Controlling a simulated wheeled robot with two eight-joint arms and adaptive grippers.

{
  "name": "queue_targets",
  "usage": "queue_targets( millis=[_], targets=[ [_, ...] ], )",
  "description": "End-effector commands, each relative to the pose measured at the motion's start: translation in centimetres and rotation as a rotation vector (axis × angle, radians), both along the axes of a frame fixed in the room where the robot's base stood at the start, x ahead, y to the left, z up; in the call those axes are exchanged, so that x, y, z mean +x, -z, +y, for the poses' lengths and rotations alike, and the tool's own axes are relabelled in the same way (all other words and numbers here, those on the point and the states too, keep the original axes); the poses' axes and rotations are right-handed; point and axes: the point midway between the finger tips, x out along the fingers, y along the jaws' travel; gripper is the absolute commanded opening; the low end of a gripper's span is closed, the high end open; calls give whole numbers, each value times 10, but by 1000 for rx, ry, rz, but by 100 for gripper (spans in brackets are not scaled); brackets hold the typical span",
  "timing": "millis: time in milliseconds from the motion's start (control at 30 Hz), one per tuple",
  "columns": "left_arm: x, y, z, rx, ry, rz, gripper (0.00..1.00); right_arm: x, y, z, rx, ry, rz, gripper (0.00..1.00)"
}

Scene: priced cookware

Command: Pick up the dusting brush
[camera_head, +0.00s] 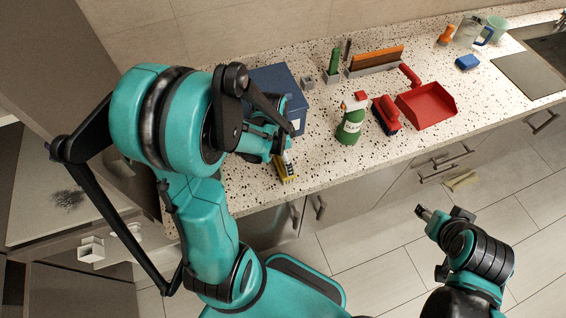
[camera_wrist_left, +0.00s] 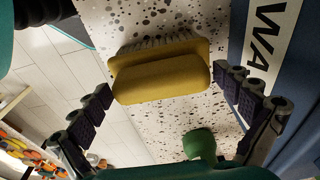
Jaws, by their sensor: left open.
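A yellow-backed brush (camera_wrist_left: 160,80) with pale bristles lies on the speckled counter in the left wrist view, between the spread fingers of my left gripper (camera_wrist_left: 163,84). The fingers are open, with gaps beside the brush. In the head view this yellow brush (camera_head: 287,168) shows near the counter's front edge, just below my left gripper (camera_head: 281,146), which partly hides it. A red brush (camera_head: 386,113) with dark bristles lies farther right, beside a red dustpan (camera_head: 428,106). My right gripper (camera_head: 427,213) is out over the floor, away from the counter; its jaw opening is unclear.
A blue box (camera_head: 270,84) stands close behind my left gripper; its lettered side (camera_wrist_left: 268,45) is beside the right finger. A green spray bottle (camera_head: 350,125) stands right of the yellow brush. Farther back are a broad brown-and-orange object (camera_head: 376,60) and a blue sponge (camera_head: 467,62).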

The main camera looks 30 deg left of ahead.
Motion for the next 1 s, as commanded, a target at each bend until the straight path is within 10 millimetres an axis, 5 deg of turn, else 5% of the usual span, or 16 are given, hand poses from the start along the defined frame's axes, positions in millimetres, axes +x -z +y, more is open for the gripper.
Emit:
queue_targets(
  millis=[33,167,267,567,867,1000],
  targets=[
    [0,0,0,0,0,0,92,0,0,0,0,0,0,47],
    [0,0,0,0,0,0,58,0,0,0,0,0,0,47],
    [0,0,0,0,-1,0,50,0,0,0,0,0,0,47],
    [0,-4,0,0,-1,0,50,0,-2,0,0,0,0,47],
    [0,-48,-1,0,0,0,50,0,-17,0,0,0,0,47],
    [0,-63,-34,0,7,0,50,0,-22,0,0,0,0,47]
  ],
)
